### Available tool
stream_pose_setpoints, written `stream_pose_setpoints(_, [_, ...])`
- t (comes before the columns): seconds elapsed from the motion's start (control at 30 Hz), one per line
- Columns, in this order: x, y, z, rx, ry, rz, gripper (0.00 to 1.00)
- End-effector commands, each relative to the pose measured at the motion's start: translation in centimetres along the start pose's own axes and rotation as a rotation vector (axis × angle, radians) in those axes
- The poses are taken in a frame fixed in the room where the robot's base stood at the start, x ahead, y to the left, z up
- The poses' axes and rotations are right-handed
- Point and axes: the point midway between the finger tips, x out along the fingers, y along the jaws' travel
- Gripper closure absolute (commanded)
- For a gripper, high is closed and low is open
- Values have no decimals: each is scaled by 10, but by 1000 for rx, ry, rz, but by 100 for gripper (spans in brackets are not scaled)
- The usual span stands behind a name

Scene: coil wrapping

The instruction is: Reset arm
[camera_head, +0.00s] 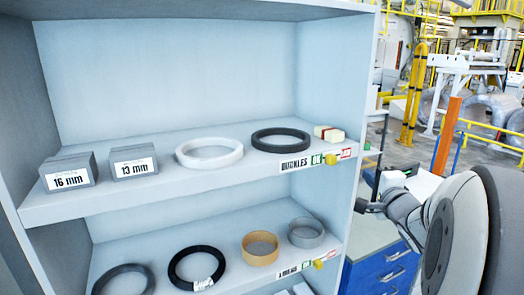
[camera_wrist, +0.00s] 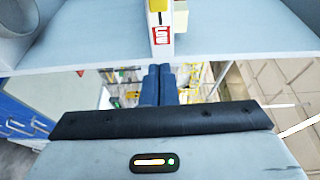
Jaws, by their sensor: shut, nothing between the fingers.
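My gripper (camera_wrist: 159,68) shows in the wrist view as two dark blue fingers side by side and touching, with nothing between them. The finger tips point at the edge of a grey shelf unit (camera_wrist: 90,35), near a red label (camera_wrist: 162,35). I cannot tell how far apart the tips and the edge are. In the head view my arm is at the right, beside the shelf unit (camera_head: 345,60), and its dark end is close to the unit's right side. The fingers are not clear in that view.
The upper shelf holds boxes marked 16 mm (camera_head: 68,172) and 13 mm (camera_head: 134,163), a white ring (camera_head: 209,160), a black ring (camera_head: 281,130) and a small cream block (camera_head: 329,133). Several rings lie on the shelf below. A blue drawer cabinet (camera_head: 385,270) stands right of the unit.

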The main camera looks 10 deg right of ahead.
Motion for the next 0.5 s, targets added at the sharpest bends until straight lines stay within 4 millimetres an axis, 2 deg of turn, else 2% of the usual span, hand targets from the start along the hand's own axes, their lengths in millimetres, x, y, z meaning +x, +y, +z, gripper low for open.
stream_pose_setpoints(0.17, [-4, 8, 16, -210, 80, 110, 100])
stream_pose_setpoints(0.27, [-14, 20, 29, -390, 119, 239, 100])
stream_pose_setpoints(0.37, [-32, 36, 46, -566, 110, 390, 100])
stream_pose_setpoints(0.5, [-66, 63, 77, -796, 4, 607, 100])
